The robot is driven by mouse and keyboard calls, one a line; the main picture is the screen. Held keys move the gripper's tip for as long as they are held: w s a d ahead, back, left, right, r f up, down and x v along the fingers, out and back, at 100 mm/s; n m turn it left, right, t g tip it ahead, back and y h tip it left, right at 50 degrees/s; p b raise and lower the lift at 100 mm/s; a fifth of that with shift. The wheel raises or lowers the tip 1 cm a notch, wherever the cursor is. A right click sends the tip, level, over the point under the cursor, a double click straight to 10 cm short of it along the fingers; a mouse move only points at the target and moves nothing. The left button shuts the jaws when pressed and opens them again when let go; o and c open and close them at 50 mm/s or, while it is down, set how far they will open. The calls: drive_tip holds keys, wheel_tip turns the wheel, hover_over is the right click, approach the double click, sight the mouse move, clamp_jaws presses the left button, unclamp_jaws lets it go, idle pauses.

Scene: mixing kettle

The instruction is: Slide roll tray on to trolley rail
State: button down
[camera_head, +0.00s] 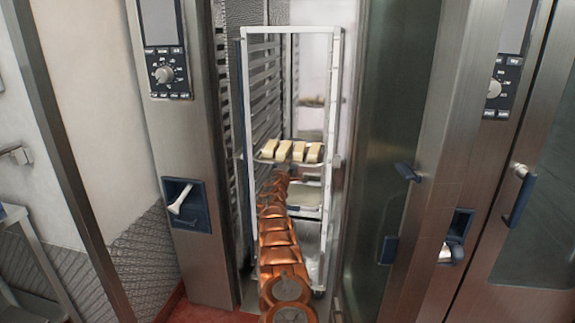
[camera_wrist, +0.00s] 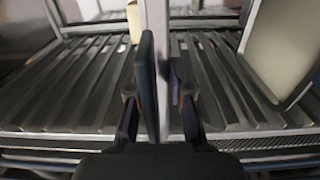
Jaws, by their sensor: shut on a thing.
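The roll tray (camera_head: 311,160), with several pale rolls (camera_head: 283,151) on it, is level between the posts of the white trolley (camera_head: 336,100). The tray's front edge faces me. The trolley's rails (camera_head: 265,95) show as stacked ledges along its left side. My copper arm reaches up to just below the tray front; my gripper is hidden there. In the wrist view, my gripper (camera_wrist: 162,88) has its two dark fingers close on either side of a narrow light metal strip. Ridged metal spreads below and beside them. I cannot tell whether the tray touches the rails.
A lower tray or shelf (camera_head: 307,196) shows inside the trolley. Steel cabinet fronts with a knob panel (camera_head: 166,73) flank it on the left, and a glass door (camera_head: 395,110) with a blue handle (camera_head: 407,172) on the right. The gap between is narrow.

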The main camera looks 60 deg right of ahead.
drive_tip(key=shift+r, duration=0.2)
drive_tip(key=c, duration=1)
unclamp_jaws()
drive_tip(key=shift+f, duration=0.1)
drive_tip(key=shift+o, duration=0.3)
drive_tip(key=o, duration=0.4)
drive_tip(key=shift+o, duration=0.2)
